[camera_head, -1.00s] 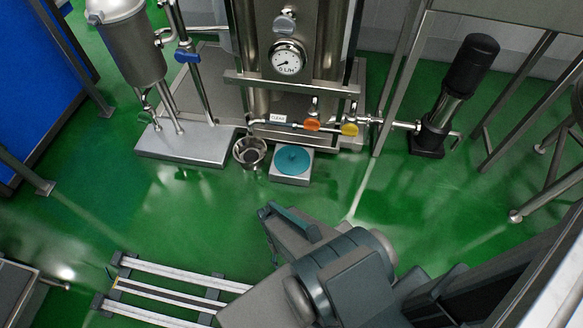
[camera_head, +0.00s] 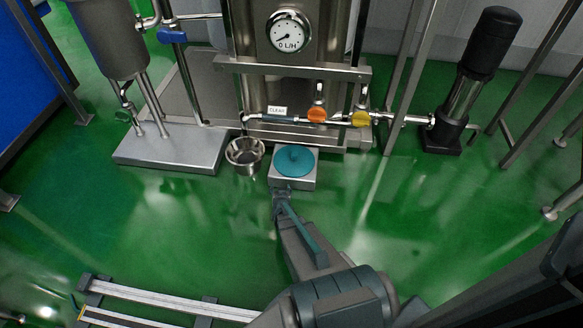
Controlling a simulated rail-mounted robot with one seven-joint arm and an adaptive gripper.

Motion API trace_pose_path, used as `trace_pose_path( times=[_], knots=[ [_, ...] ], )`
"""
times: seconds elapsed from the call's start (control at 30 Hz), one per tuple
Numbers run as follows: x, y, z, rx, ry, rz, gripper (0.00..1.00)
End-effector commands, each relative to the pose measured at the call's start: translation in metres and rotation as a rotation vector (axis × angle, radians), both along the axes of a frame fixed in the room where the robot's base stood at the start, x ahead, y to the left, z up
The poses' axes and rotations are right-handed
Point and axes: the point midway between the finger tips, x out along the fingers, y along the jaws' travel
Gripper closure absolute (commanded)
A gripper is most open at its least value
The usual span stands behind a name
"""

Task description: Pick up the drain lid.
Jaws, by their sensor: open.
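The drain lid is most likely the round teal disc (camera_head: 295,161) with a small raised knob. It lies on a square light metal block (camera_head: 291,182) on the floor, below the tank. My gripper (camera_head: 280,196) is just in front of the block, on the near side of the lid. It is open, with nothing seen between its fingers. The fingertips are small and dark here, and I cannot tell whether they touch the block.
A metal bucket (camera_head: 245,154) stands left of the block. Above are a pipe with an orange valve (camera_head: 317,115) and a yellow valve (camera_head: 361,119). A steel base plate (camera_head: 172,150) lies left, a black pump (camera_head: 445,135) right. Green floor (camera_head: 180,225) is clear in front.

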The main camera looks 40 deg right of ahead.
Motion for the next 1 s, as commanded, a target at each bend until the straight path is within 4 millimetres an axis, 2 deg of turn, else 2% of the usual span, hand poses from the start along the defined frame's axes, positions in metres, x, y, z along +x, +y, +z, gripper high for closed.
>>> trace_pose_path(
  times=[0.1, 0.2, 0.4, 0.57, 0.8, 1.0],
  knots=[
    [0.007, -0.025, 0.028, -0.12, -0.104, -0.076, 0.39],
    [0.005, -0.04, 0.047, -0.204, -0.163, -0.128, 0.39],
    [0.0, -0.054, 0.07, -0.31, -0.219, -0.18, 0.39],
    [0.009, -0.063, 0.068, -0.329, -0.217, -0.179, 0.39],
    [0.032, -0.088, 0.062, -0.327, -0.217, -0.18, 0.39],
    [0.04, -0.096, 0.062, -0.325, -0.217, -0.178, 0.39]
  ],
)
